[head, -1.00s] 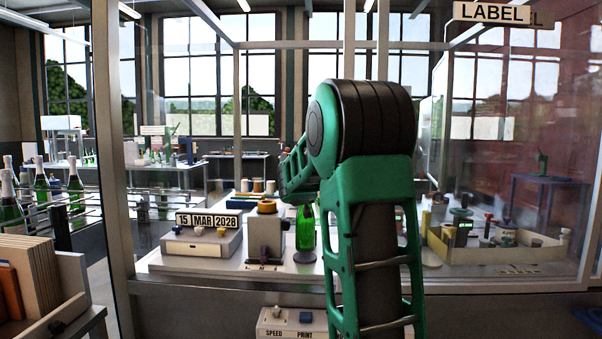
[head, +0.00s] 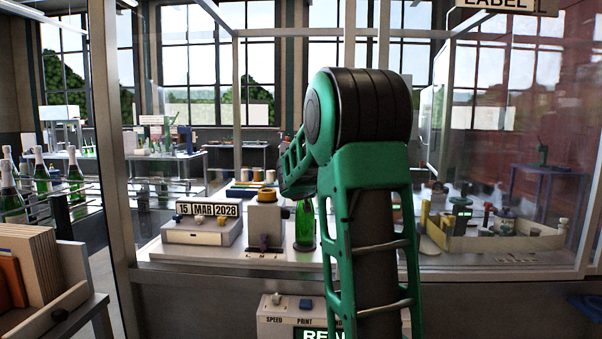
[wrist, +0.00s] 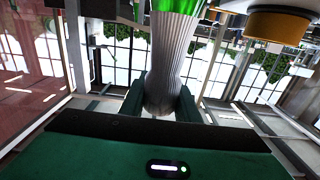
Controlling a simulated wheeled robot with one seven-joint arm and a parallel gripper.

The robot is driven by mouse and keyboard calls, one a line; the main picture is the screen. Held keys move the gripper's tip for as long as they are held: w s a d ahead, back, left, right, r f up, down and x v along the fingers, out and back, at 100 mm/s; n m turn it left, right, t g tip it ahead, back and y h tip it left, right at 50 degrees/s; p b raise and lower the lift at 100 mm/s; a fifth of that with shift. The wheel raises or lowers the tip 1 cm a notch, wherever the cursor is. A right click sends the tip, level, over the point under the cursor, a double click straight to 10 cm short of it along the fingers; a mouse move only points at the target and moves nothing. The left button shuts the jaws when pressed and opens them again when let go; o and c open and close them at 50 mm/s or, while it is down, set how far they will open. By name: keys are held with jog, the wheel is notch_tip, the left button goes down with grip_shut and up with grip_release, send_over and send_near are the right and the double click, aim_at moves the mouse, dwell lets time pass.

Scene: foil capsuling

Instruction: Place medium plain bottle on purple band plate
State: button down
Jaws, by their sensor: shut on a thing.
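A green bottle (head: 305,224) hangs upright just beside the machine with the orange ring, left of my arm. In the wrist view the green glass of the bottle (wrist: 178,5) is at the top edge. Its silvery ribbed neck runs down between the fingers of my gripper (wrist: 160,104), which is shut on the neck. My gripper is hidden behind my arm in the head view. A dark round plate (head: 304,247) shows at the foot of the bottle. I cannot tell its band colour, nor whether the bottle touches it.
A yellowish tray of small parts (head: 490,238) is at the right. Glass panels and posts frame the bench.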

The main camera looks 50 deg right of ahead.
jog(key=shift+f, duration=0.3)
jog(key=c, duration=1.3)
grip_release()
jog(key=shift+c, duration=0.2)
jog(key=shift+o, duration=0.4)
jog(key=shift+f, duration=0.15)
jog(key=v, duration=1)
jog(key=shift+s+a, duration=0.25)
